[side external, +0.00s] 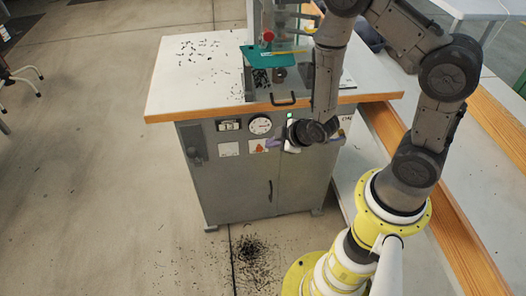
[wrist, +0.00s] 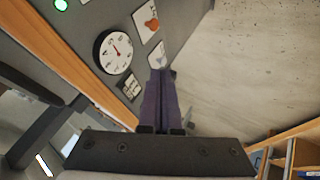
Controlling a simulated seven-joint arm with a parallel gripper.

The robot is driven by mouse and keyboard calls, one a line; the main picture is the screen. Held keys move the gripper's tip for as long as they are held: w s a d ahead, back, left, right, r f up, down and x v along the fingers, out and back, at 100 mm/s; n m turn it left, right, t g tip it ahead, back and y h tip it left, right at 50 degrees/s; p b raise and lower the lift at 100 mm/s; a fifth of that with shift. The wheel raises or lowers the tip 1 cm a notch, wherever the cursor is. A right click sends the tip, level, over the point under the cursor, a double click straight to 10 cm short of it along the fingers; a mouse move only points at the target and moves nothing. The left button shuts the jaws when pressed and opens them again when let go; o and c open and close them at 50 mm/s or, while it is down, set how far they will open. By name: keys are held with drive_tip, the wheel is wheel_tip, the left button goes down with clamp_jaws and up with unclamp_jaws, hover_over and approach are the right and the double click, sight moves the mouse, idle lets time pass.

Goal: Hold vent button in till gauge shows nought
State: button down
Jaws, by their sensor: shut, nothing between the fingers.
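The round white gauge (side external: 260,125) is on the cabinet's front panel. It shows larger in the wrist view (wrist: 113,52), tilted, with a dark needle and a red mark near its centre; I cannot read the value. I cannot make out the vent button in either view; it may be hidden by my gripper or its fingers. My gripper (side external: 271,143) is in front of the panel, just right of and below the gauge. In the wrist view its purple fingers (wrist: 162,73) are shut together and empty, tips beside a white label. I cannot tell whether they touch the panel.
A green lamp (wrist: 62,5), an orange-marked label (wrist: 146,20) and a small counter (side external: 229,125) are on the panel. The press with a teal part (side external: 272,56) stands on the worktop (side external: 190,80), whose wooden edge overhangs the panel. Dark bits litter the floor.

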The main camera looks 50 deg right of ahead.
sight(259, 147)
drive_tip(key=shift+g, duration=0.5)
drive_tip(key=s+f, duration=0.2)
drive_tip(key=f, duration=0.1)
drive_tip(key=shift+s+f, duration=0.15)
drive_tip(key=shift+s, duration=0.15)
drive_tip(key=shift+w+d+f, duration=0.65)
drive_tip(key=shift+w+f, duration=0.7)
drive_tip(key=shift+w, duration=0.1)
drive_tip(key=shift+w+d+f, duration=0.65)
drive_tip(key=shift+w+f, duration=0.65)
drive_tip(key=shift+w, duration=0.1)
drive_tip(key=shift+w+d+f, duration=0.65)
drive_tip(key=shift+w+f, duration=0.7)
drive_tip(key=shift+w, duration=0.1)
